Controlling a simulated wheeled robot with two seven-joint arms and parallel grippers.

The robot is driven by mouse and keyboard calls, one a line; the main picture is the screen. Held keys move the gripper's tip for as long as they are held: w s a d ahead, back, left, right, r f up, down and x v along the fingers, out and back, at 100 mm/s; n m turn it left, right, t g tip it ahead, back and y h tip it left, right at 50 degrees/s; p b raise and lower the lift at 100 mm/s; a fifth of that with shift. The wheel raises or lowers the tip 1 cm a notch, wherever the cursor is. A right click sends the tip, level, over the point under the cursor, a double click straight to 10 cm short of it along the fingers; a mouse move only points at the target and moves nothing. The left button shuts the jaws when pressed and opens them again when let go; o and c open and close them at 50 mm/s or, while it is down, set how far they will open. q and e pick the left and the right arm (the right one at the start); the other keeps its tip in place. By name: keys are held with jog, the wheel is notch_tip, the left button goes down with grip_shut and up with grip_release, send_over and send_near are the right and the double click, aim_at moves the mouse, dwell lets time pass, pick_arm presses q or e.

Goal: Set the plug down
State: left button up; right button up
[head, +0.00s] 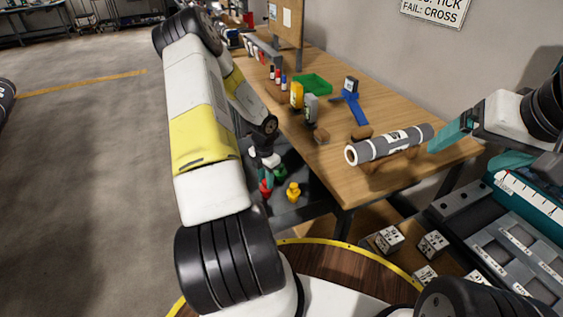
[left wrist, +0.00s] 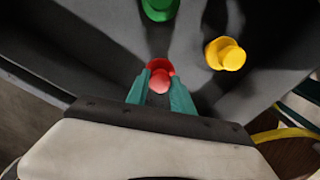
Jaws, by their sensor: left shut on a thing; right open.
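My left gripper (head: 267,177) reaches down over the dark surface (head: 312,205) beside the wooden bench. Its teal fingers (left wrist: 160,90) are shut on a red plug (left wrist: 160,78), which also shows in the head view (head: 264,189). Whether the plug touches the surface I cannot tell. A green plug (left wrist: 160,6) stands beyond it in the left wrist view, partly cut off. A yellow plug (left wrist: 226,54) is to its right, apart from the fingers. My right gripper (head: 440,138) has teal fingers, is open, and is at the right end of a grey roll (head: 385,145) on the bench.
The wooden bench (head: 345,183) holds a green tray (head: 312,85), a blue tool (head: 356,108), yellow and grey bottles and brown blocks. Marked white cubes (head: 388,239) lie lower right. The dark surface has free room around the yellow plug.

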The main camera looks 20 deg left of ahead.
pick_arm(q)
jog(key=o, duration=1.1)
jog(key=shift+f, duration=0.1)
jog(key=shift+c, duration=0.2)
